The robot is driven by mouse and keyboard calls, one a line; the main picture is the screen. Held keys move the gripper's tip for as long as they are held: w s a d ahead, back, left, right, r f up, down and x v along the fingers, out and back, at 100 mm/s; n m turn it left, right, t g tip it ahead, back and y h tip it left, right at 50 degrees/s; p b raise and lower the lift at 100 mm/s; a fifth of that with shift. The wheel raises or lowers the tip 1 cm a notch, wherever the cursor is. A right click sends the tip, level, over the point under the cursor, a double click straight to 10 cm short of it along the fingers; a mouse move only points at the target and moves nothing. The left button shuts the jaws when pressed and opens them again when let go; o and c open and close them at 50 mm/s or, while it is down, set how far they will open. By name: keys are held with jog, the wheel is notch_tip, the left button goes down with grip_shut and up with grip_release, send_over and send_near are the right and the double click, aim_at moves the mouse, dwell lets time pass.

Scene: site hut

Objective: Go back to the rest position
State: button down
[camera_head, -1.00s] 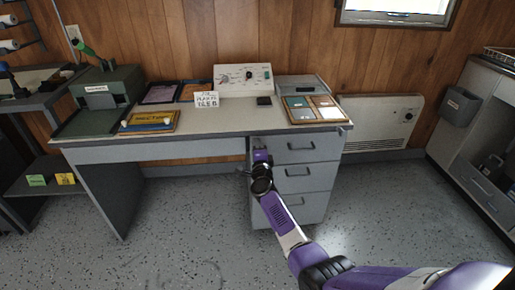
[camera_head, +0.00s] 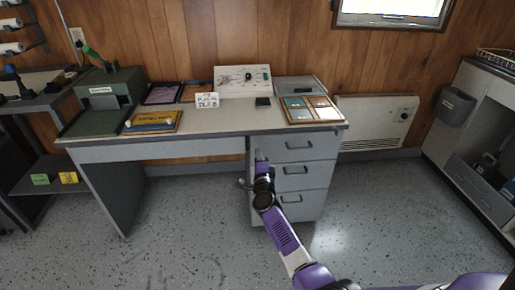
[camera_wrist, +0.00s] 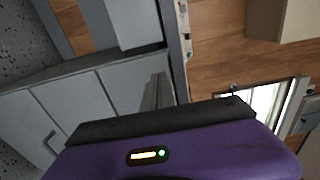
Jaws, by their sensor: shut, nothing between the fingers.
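My gripper (camera_head: 259,160) is at the end of my purple and black arm, in front of the grey drawer unit (camera_head: 306,180) under the desk's right half. It is small and partly hidden by my own wrist in the head view. In the wrist view my gripper's fingers (camera_wrist: 155,92) show as a narrow grey shape close together, with nothing held. The drawers behind it look shut.
The desk (camera_head: 215,118) carries a control panel (camera_head: 243,78), a sign card (camera_head: 207,100), a yellow-labelled board (camera_head: 152,121), a tile tray (camera_head: 311,109) and a green machine (camera_head: 108,92). A wall heater (camera_head: 376,121) and a cabinet (camera_head: 470,140) stand right. Floor ahead is clear.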

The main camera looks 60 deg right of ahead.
jog(key=p+v, duration=0.2)
jog(key=v, duration=0.4)
jog(key=shift+s+a, duration=0.25)
jog(key=shift+a, duration=0.05)
jog(key=a+r+n+t, duration=0.3)
jog(key=a+r+n, duration=0.1)
jog(key=r+n, duration=0.25)
jog(key=s+a+r+n+t+y+p, duration=0.1)
jog(key=s+a+r+n+t+y, duration=0.15)
jog(key=s+a+n, duration=0.4)
jog(key=s+a+r+n+t+y+p, duration=0.1)
jog(key=s+a+n+y+p, duration=0.2)
jog(key=a, duration=0.6)
jog(key=s+a+r+n+g+y+p, duration=0.1)
jog(key=s+a+r+n+y, duration=0.3)
jog(key=s+a, duration=0.5)
jog(key=s+a+r+n+g+y+p, duration=0.2)
jog(key=s+a+r+n, duration=0.4)
jog(key=s, duration=1)
jog(key=a+n+y+p, duration=0.1)
jog(key=a+n+y, duration=0.1)
jog(key=a, duration=0.2)
jog(key=shift+a, duration=0.25)
